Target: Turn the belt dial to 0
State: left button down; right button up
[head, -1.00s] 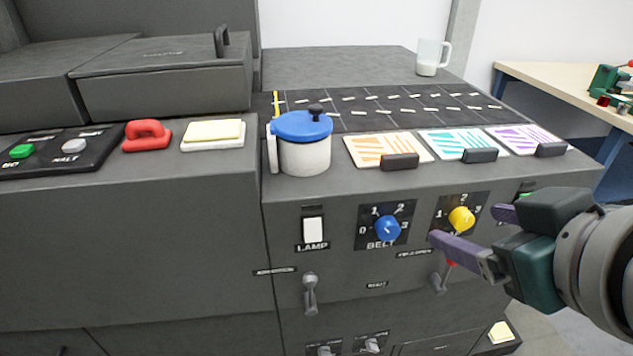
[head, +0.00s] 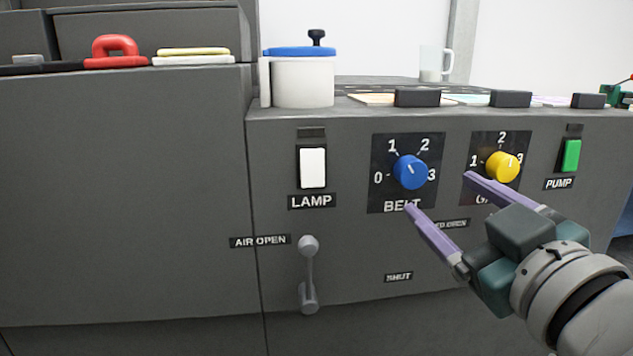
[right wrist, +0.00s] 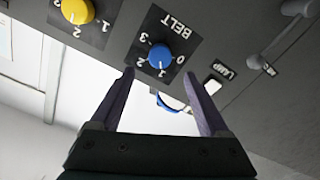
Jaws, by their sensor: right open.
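The belt dial (head: 411,172) is a round blue knob on a black plate marked 0 to 3, on the grey panel front. Its pale mark seems to point up and slightly left, nearer 1 than 0, but it is small. My right gripper (head: 438,192) is open and empty, with purple fingers. In the head view its fingertips show below and right of the blue knob, apart from it. In the right wrist view the blue dial (right wrist: 161,56) appears upside down, just beyond and between the spread fingertips (right wrist: 160,75). My left gripper is out of view.
A yellow dial (head: 502,167) sits right of the belt dial, partly close behind a finger in view. A white lamp switch (head: 313,168) is left, a green pump switch (head: 571,155) right. The air lever (head: 309,275) juts out below. A blue-lidded pot (head: 303,82) stands above.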

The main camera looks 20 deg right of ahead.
aim_at(415, 175)
jog(key=x, duration=0.7)
jog(key=shift+w+b, duration=0.15)
jog(key=shift+b, duration=0.15)
grip_shut()
